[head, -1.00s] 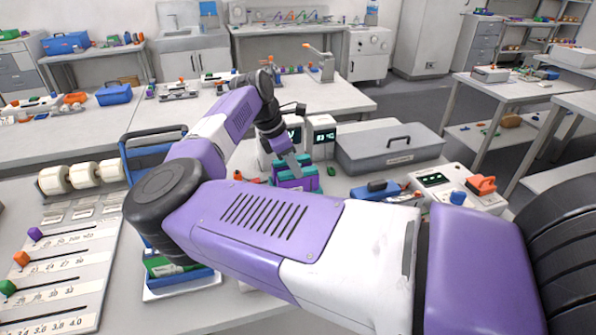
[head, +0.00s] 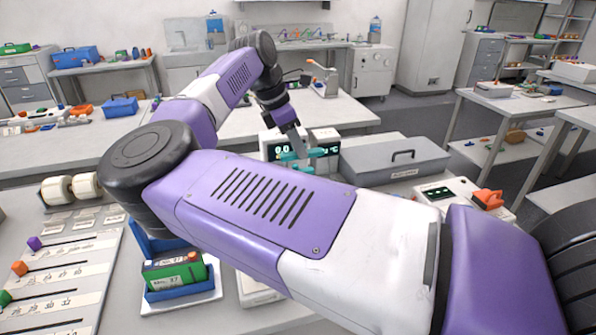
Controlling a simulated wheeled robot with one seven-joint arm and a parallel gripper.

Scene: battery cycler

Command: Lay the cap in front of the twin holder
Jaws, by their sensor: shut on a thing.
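My gripper (head: 303,156) is at the far end of my arm, in front of the display units at the back of the bench. It is shut on the cap, but the cap's shape is too small and covered to make out. Teal parts show around the fingertips, and I cannot tell which belong to the gripper. A blue holder (head: 182,292) with green cell packs stands on a white base at the lower left, partly behind my arm. I cannot tell whether it is the twin holder. My forearm hides the middle of the bench.
Two display units (head: 277,146) stand behind my gripper. A grey lidded case (head: 395,160) is to their right. A white device with an orange part (head: 487,199) is at the right. A slider panel (head: 62,275) and white rolls (head: 72,188) are at the left.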

